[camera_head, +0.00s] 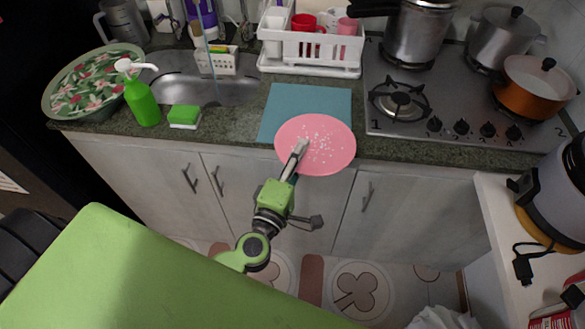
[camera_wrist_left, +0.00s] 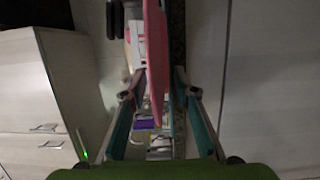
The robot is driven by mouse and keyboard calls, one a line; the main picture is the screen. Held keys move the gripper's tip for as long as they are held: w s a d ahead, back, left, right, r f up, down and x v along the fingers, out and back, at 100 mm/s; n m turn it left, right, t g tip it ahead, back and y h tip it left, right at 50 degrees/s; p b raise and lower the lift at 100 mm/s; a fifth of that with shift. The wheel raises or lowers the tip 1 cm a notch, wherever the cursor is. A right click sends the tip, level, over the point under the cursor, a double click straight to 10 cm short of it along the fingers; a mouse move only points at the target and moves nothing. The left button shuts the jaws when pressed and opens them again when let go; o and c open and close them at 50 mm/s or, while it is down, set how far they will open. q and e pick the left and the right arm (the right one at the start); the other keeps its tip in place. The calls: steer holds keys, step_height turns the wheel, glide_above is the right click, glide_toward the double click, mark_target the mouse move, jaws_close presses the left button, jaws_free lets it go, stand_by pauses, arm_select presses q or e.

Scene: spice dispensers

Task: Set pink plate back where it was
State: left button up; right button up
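The pink plate (camera_head: 333,147), round with white specks, lies level over the front edge of the counter and the near part of the blue mat (camera_head: 308,103). My left gripper (camera_head: 301,148) reaches the plate's near-left side from the front. In the left wrist view, the plate (camera_wrist_left: 156,60) shows edge-on between the two fingers (camera_wrist_left: 156,88), which stand apart with gaps on both sides. One finger shows over the plate's top in the head view. I cannot tell whether the plate rests on the mat or is just above it. My right gripper is not in view.
A white dish rack (camera_head: 310,50) with cups stands behind the mat. The stove (camera_head: 450,100) with pots is to the right.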

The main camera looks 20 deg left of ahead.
arm_select(q)
steer(key=s+b, duration=0.3)
steer(key=s, duration=0.9)
steer(key=shift+f, duration=0.15)
steer(key=shift+w+d, duration=0.1)
